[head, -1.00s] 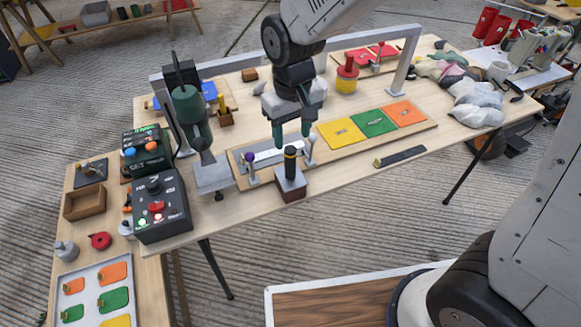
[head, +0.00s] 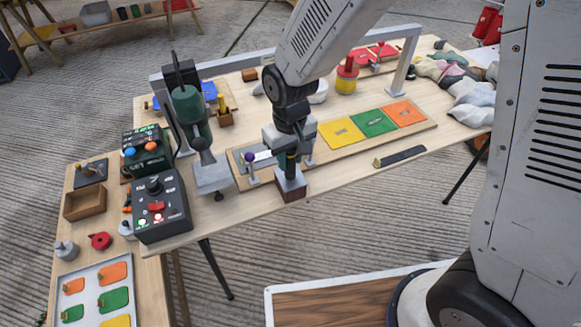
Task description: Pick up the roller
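What looks like the roller (head: 291,163), with a dark handle and a yellow band, stands upright in a brown block with a grey top (head: 291,187) at the front edge of the table. My gripper (head: 292,152) points down at the handle, its fingers around or just in front of it. The gripper hides most of the handle. I cannot tell if the fingers touch it or how far apart they are.
A small stand with a purple ball (head: 250,162) is close on the left. Behind lies a board with yellow, green and orange panels (head: 374,124). A dark flat bar (head: 402,156) lies right.

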